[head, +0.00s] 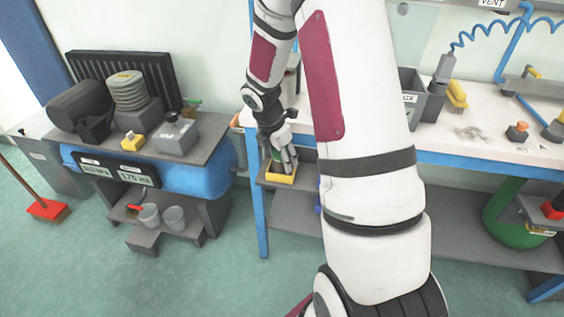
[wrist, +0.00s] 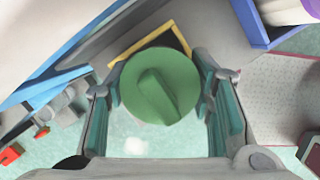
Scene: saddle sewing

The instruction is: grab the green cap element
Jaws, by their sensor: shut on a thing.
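The green cap (wrist: 170,110) is a round disc with a raised ridge across it, seen face-on in the middle of the wrist view. My gripper (wrist: 160,88) has one finger on each side of it and is shut on it. In the head view my gripper (head: 284,160) points down over a small yellow-edged tray (head: 281,179) at the left end of the workbench. The tray's yellow rim (wrist: 150,38) shows behind the cap in the wrist view. In the head view the cap is mostly hidden by the fingers, and I cannot tell whether it touches the tray.
The white workbench (head: 470,140) with blue legs stands right of my gripper, with a grey bin (head: 408,88) and tools on it. A grey-topped bench (head: 205,130) with a blue tank (head: 205,178) stands to the left. Open green floor lies in front.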

